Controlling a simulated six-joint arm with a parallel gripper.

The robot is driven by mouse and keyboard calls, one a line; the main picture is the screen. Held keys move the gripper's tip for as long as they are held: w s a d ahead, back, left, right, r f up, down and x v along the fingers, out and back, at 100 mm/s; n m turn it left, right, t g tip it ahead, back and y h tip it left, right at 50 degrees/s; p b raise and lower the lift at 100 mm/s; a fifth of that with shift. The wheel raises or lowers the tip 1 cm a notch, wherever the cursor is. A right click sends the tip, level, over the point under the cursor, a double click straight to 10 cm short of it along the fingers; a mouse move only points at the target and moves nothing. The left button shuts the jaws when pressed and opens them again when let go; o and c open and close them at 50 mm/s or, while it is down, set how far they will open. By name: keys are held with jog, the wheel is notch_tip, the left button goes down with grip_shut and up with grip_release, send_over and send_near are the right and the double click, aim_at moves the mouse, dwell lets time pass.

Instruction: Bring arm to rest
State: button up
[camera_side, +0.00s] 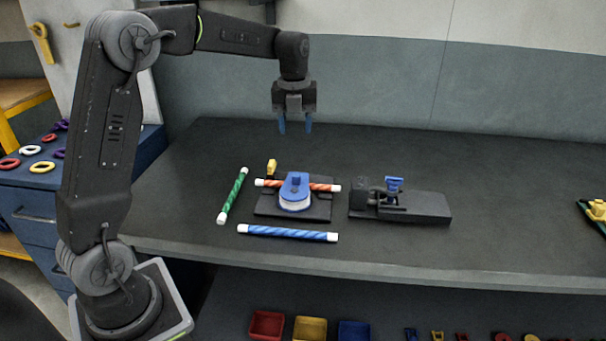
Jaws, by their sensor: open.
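My gripper (295,126) hangs pointing down above the back part of the dark worktable (480,180). Its two blue fingertips are apart and nothing is between them. It is clear of the objects on the table. Below it and nearer the front, an orange striped rope piece (325,187) with white ends lies across a black base plate (266,208). A blue and white round device (295,191) sits on that plate, over the middle of the orange piece.
A green striped piece (232,196) and a blue striped piece (287,233) lie beside the plate. A black fixture (425,207) with a blue clip (394,184) stands to the right. Coloured bins (310,329) sit below the table. The table's back and right middle are clear.

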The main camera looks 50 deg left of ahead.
jog(key=s+d+r+n+t, duration=0.1)
jog(key=s+d+r+n, duration=0.2)
jog(key=s+d+n, duration=0.3)
jog(key=s+d+r+n+t, duration=0.2)
jog(key=s+d+r+n, duration=0.15)
jog(key=s+n, duration=0.35)
jog(key=s+d+f+n+t, duration=0.1)
jog(key=s+d+f+n, duration=0.1)
jog(key=s+n, duration=0.4)
jog(key=s+d+f+n+t, duration=0.1)
jog(key=s+d+f+n, duration=0.1)
jog(key=s+n, duration=0.4)
jog(key=shift+d+f+n, duration=0.4)
jog(key=shift+d, duration=0.2)
